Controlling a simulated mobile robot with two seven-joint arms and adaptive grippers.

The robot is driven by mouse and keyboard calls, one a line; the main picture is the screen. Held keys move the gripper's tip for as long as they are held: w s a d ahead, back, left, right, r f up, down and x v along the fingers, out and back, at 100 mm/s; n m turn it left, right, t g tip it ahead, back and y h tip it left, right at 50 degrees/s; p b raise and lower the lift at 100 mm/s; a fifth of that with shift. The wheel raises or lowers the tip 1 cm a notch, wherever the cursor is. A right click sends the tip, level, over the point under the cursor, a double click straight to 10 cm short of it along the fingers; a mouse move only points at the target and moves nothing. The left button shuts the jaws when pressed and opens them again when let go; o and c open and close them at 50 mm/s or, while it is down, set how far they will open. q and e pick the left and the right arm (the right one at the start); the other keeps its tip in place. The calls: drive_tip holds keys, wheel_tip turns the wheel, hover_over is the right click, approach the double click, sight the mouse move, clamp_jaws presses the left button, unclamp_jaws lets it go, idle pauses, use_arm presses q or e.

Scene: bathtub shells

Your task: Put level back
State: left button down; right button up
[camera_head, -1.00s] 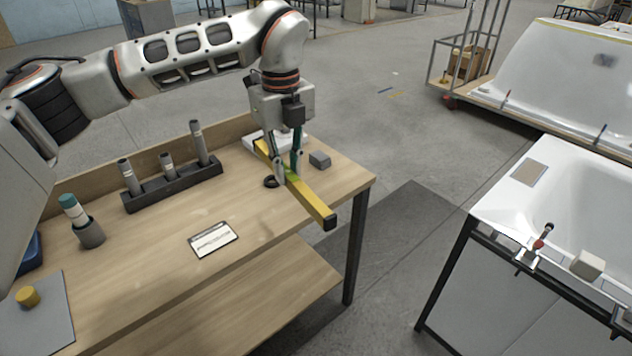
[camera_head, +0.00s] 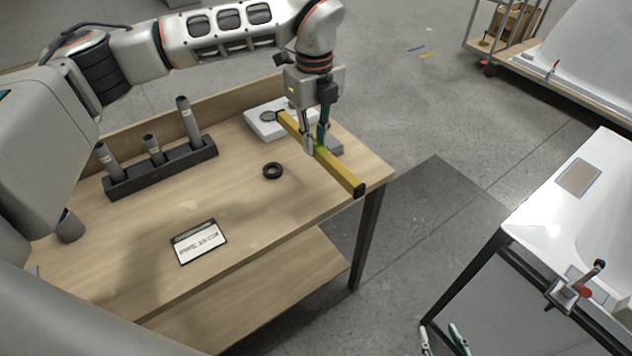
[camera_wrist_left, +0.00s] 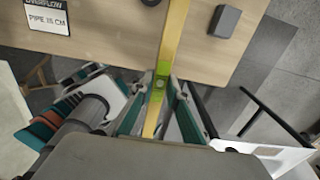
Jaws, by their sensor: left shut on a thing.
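The level (camera_head: 341,173) is a long yellow bar with a dark end cap and a green middle. My left gripper (camera_head: 315,148) is shut on its middle at the right end of the wooden workbench. The level's near end reaches the bench's front edge. I cannot tell whether it touches the bench top. In the left wrist view, the level (camera_wrist_left: 176,28) runs up from between the fingers (camera_wrist_left: 158,92), with its green part at the tips. My right gripper (camera_head: 443,342) shows at the bottom edge of the head view, its fingers apart and empty.
On the workbench (camera_head: 130,250) are a white block (camera_head: 264,128), a black ring (camera_head: 272,170), a small grey block (camera_wrist_left: 224,21), a rack of tubes (camera_head: 160,178) and a label card (camera_head: 198,242). A white tub shell (camera_head: 548,216) stands right, across a floor gap.

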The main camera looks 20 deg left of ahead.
sight(315, 194)
use_arm(q)
wheel_tip(315, 194, down, 14)
drive_tip(key=shift+w+f+p, duration=0.1)
drive_tip(key=shift+p, duration=0.4)
drive_tip(key=c, duration=2)
unclamp_jaws()
drive_tip(key=shift+f, duration=0.1)
drive_tip(key=shift+o, duration=0.2)
drive_tip(key=shift+r, duration=0.4)
wheel_tip(315, 194, up, 12)
drive_tip(key=shift+f+b, duration=0.2)
drive_tip(key=shift+b, duration=0.45)
